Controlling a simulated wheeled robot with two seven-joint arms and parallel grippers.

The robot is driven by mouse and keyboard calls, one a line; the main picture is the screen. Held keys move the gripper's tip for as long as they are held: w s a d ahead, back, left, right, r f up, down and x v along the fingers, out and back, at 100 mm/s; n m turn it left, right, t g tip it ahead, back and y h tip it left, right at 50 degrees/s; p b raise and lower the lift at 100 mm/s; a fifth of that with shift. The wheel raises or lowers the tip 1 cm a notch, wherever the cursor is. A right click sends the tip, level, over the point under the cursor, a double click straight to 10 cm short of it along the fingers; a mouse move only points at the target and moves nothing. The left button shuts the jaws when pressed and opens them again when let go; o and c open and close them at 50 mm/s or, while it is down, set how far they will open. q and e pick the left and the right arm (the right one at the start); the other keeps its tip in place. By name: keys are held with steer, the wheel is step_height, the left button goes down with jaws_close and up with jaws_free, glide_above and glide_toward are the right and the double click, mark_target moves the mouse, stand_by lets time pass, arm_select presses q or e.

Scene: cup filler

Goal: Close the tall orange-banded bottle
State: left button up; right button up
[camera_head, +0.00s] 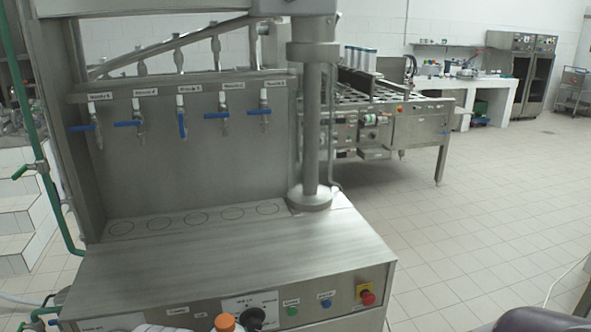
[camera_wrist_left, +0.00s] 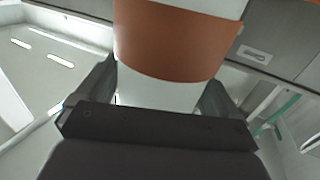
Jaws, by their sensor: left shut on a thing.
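The tall bottle (camera_wrist_left: 180,42), white with a broad orange band, fills the upper middle of the left wrist view. My left gripper (camera_wrist_left: 160,88) has one finger on each side of it and is shut on it below the band. The bottle's upper end is cut off in that view. In the head view only a small orange and white part of the bottle (camera_head: 225,322) shows at the bottom edge, in front of the machine's panel. I cannot tell whether a cap is on it. My right gripper is not in view.
The steel filling machine (camera_head: 240,250) stands ahead, with several blue-handled nozzles (camera_head: 182,124) above circles marked on its deck. A red stop button (camera_head: 367,297) sits at the right of its front panel. The tiled floor (camera_head: 480,200) to the right is open.

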arm_select(q)
steer(key=shift+n+y, duration=0.5)
steer(key=shift+y, duration=0.4)
steer(key=a, duration=0.1)
steer(key=s+a+f, duration=0.1)
steer(key=a+f, duration=0.1)
steer(key=a, duration=0.1)
steer(key=shift+s+f, duration=0.15)
steer(key=shift+f, duration=0.1)
steer(key=s+d+f+m+g+h, duration=0.2)
steer(key=d+m+h, duration=0.2)
steer(key=d, duration=0.3)
steer(key=s+d+f+m+g+h, duration=0.2)
steer(key=s+d+m+h, duration=0.1)
steer(key=d+h, duration=0.4)
steer(key=shift+s+d+f+m+h, duration=0.3)
steer(key=shift+d+m, duration=0.1)
steer(key=shift+m, duration=0.1)
steer(key=shift+f, duration=0.1)
steer(key=shift+c, duration=0.3)
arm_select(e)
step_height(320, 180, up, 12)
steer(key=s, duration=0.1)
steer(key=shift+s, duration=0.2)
